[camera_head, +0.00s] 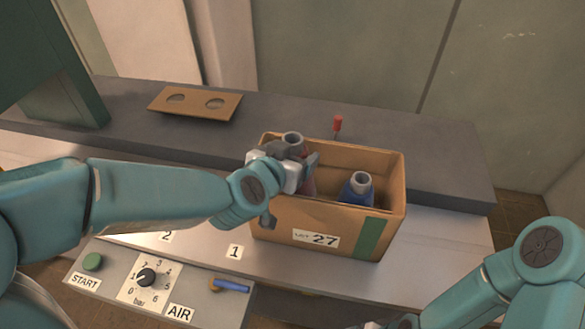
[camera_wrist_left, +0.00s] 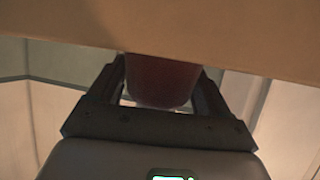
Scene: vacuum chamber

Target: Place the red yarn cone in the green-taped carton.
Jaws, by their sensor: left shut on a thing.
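The green-taped carton (camera_head: 275,217) is an open brown box with a "27" label and a green strip (camera_head: 369,237) on its front. My left gripper (camera_head: 292,160) is at the carton's left end, shut on the red yarn cone (camera_head: 308,184). The cone's grey tip (camera_head: 292,138) stands above the rim, and its lower part is hidden by the gripper and front wall. I cannot tell whether it touches the carton's floor. In the left wrist view the dark red cone (camera_wrist_left: 160,80) is between the fingers, under a tan surface. My right gripper shows barely at the bottom edge (camera_head: 378,325); its fingers are hidden.
A blue cone (camera_head: 357,188) stands in the carton's right part. A control panel (camera_head: 200,298) with START button, dial and blue-handled AIR valve lies in front.

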